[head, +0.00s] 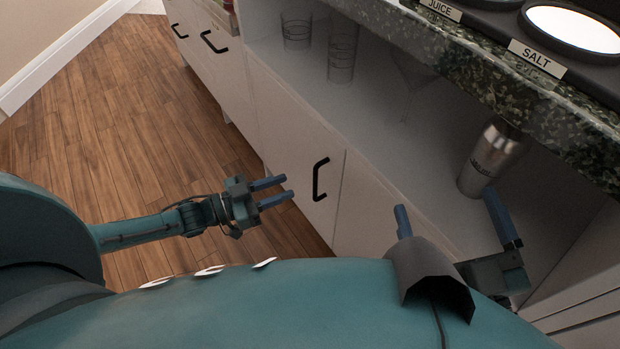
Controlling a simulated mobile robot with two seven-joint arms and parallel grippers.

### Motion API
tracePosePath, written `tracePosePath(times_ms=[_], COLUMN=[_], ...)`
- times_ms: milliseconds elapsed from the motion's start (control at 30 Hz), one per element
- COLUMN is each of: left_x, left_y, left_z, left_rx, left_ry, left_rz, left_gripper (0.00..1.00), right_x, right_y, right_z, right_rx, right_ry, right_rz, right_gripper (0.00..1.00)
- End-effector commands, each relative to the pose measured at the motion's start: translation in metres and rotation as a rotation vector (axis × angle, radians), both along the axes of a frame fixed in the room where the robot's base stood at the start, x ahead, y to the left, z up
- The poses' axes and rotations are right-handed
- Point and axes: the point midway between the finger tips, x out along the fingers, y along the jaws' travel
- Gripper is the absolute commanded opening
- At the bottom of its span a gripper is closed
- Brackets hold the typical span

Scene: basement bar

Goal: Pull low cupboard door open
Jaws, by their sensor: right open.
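The low white cupboard door (290,150) is shut, below the open shelf. Its black vertical bar handle (320,179) is near the door's right edge. My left gripper (275,191) is open, with its two blue fingers apart and pointing right toward the handle. It appears a short way left of the handle, not touching it, with nothing between the fingers. My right gripper (453,220) is open and empty, its blue fingers wide apart in front of the right part of the cabinet. My own body hides the lower part of the cabinet.
The shelf (370,125) above the door holds clear glasses (342,52) and a metal shaker (491,158). A dark stone counter (480,60) with labelled tubs (572,30) overhangs it. Further drawers with black handles (214,42) stand at upper left. The wooden floor (110,130) at left is clear.

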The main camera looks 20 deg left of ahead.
Motion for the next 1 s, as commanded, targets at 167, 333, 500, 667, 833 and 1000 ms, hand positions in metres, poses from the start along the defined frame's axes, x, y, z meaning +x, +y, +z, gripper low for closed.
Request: tracePosePath(times_ms=[167,333,500,667,833,1000], left_x=[0.025,0.041,0.048,0.049,0.049,0.048], left_y=[-0.029,-0.047,-0.055,-0.056,-0.056,-0.056], left_z=[-0.002,-0.002,-0.001,0.0,0.0,0.0], left_rx=[-0.002,-0.002,0.0,0.001,0.001,0.001], left_ry=[-0.003,-0.001,0.0,0.001,0.001,0.001], left_rz=[-0.001,-0.001,0.001,0.001,0.001,0.001], left_gripper=[0.32,0.32,0.32,0.32,0.28,0.14], right_x=[0.0,0.0,0.0,0.0,0.0,-0.001], right_y=[0.002,0.003,0.003,0.003,0.004,0.004], right_z=[-0.003,-0.003,-0.004,-0.001,0.002,0.002], right_rx=[0.027,0.045,0.052,0.057,0.059,0.058], right_ry=[-0.004,-0.001,0.003,-0.001,-0.007,-0.008], right_rz=[0.012,0.021,0.023,0.025,0.027,0.03], right_gripper=[1.0,1.0,1.0,1.0,1.0,1.0])
